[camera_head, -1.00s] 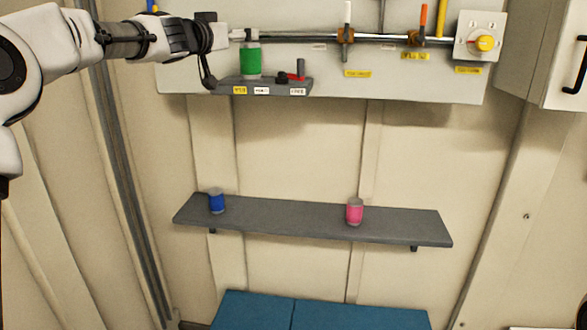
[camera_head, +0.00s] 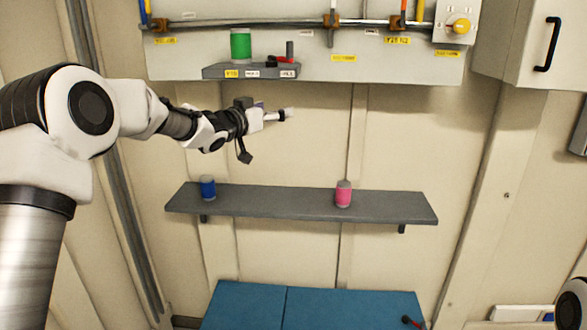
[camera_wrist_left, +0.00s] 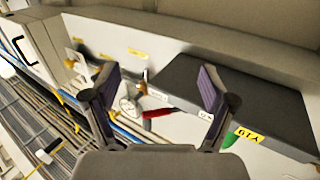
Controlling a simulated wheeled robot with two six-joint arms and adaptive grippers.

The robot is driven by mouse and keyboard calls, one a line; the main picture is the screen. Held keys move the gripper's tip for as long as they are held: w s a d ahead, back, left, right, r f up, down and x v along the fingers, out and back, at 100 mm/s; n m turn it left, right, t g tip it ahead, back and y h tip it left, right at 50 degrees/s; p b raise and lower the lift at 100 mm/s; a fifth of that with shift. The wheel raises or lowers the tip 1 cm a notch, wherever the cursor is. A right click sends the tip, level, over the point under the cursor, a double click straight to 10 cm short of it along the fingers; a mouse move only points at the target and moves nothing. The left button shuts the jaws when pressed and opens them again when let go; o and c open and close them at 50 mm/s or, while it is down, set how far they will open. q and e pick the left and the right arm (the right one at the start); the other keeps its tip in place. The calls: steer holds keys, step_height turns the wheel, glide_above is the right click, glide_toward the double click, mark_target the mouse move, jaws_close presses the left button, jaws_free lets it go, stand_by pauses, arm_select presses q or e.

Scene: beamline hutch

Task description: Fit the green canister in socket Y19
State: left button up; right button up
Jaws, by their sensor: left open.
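The green canister (camera_head: 240,45) stands upright on the left part of a dark socket ledge (camera_head: 212,73) on the back wall, above a yellow label (camera_head: 231,74). The label reads like Y19, upside down, in the left wrist view (camera_wrist_left: 249,135). How deep the canister sits cannot be told. A bit of green (camera_wrist_left: 231,138) shows beside the finger in the wrist view, mostly hidden. My right gripper is not in view.
A red-handled part (camera_head: 282,59) stands at the ledge's right end. A pipe with valves (camera_head: 332,22) runs above. A lower grey shelf (camera_head: 275,205) holds a blue canister (camera_head: 208,187) and a pink one (camera_head: 343,193).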

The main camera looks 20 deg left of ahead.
arm_select(q)
steer(key=d+f+b, duration=0.1)
steer(key=d+f, duration=0.2)
steer(key=f, duration=0.3)
steer(key=d+f+h+b, duration=0.1)
steer(key=d+f, duration=0.1)
steer(key=f, duration=0.5)
steer(key=shift+d+f+m, duration=0.3)
steer(key=shift+d+m, duration=0.1)
steer(key=shift+s, duration=0.1)
